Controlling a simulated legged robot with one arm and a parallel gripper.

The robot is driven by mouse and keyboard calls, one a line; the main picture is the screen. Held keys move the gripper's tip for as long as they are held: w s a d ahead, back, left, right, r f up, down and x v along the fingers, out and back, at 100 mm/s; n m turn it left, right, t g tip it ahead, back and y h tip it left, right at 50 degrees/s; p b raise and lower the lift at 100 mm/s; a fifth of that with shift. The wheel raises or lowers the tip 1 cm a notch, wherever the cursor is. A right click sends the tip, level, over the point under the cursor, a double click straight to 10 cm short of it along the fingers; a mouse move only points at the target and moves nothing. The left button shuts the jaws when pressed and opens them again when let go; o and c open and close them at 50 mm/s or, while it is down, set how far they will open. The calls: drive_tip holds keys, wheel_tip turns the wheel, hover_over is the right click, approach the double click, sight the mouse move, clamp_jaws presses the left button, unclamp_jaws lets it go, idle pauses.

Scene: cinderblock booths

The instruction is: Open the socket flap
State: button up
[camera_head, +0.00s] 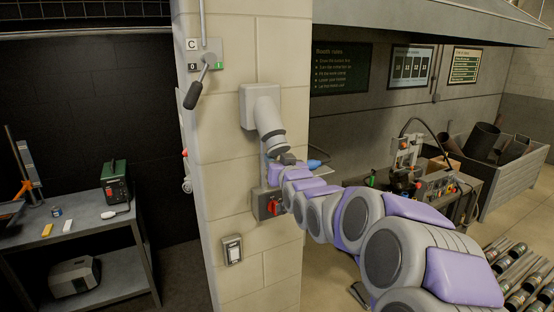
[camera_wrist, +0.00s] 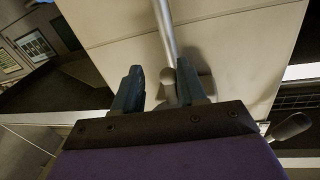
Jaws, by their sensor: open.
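A grey wall socket (camera_head: 262,104) with an angled round outlet is on the cream block pillar. Its flap at the lower end is hard to make out beside my gripper (camera_head: 276,163). My gripper is just below the outlet, partly hidden by my arm. In the wrist view my gripper (camera_wrist: 160,86) is open, its two dark fingers apart and pointing at the cream wall. A grey rod with a rounded knob (camera_wrist: 168,76) shows between the fingertips. I cannot tell whether the fingers touch it or whether the knob belongs to the flap.
A lever with a black handle (camera_head: 193,95) hangs on the pillar at upper left. A red rotary switch (camera_head: 271,206) and a small wall box (camera_head: 232,249) sit lower. A grey workbench (camera_head: 75,228) stands left. A cluttered bench (camera_head: 448,190) stands behind my arm.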

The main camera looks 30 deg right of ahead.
drive_tip(key=shift+w+a+r, duration=0.1)
drive_tip(key=shift+w+a, duration=0.05)
drive_tip(key=shift+a, duration=0.6)
drive_tip(key=c, duration=0.3)
drive_tip(key=shift+d, duration=0.35)
drive_tip(key=c, duration=0.3)
drive_tip(key=shift+a, duration=0.1)
clamp_jaws()
